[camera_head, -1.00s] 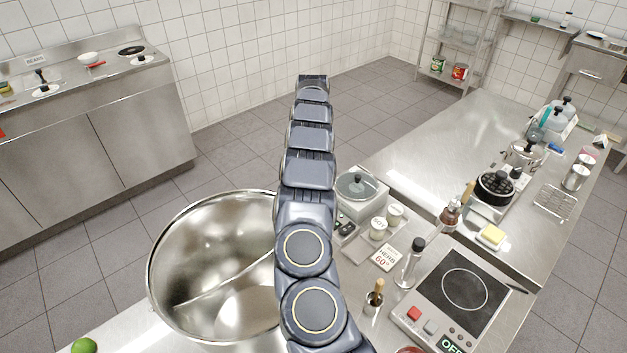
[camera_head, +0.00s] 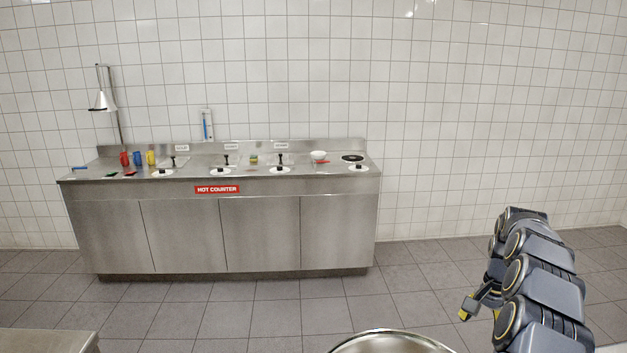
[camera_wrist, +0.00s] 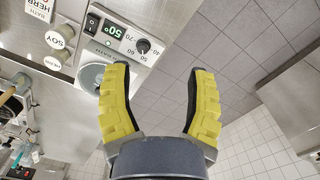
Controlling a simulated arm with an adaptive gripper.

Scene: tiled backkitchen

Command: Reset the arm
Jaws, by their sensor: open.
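My arm stands at the right of the head view, folded upward. My gripper (camera_head: 472,308) shows beside it, its yellow finger pads partly hidden by the arm links. In the wrist view my gripper (camera_wrist: 160,95) is open, with two yellow fingers spread wide and nothing between them. Beyond the left finger is a white appliance (camera_wrist: 120,50) with a dial and a green display reading 50.
A large steel pot (camera_head: 392,343) shows its rim at the bottom of the head view. A steel hot counter (camera_head: 255,235) with lidded wells stands against the tiled wall. Grey floor lies between. In the wrist view a white SOY jar (camera_wrist: 60,37) is left of the appliance.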

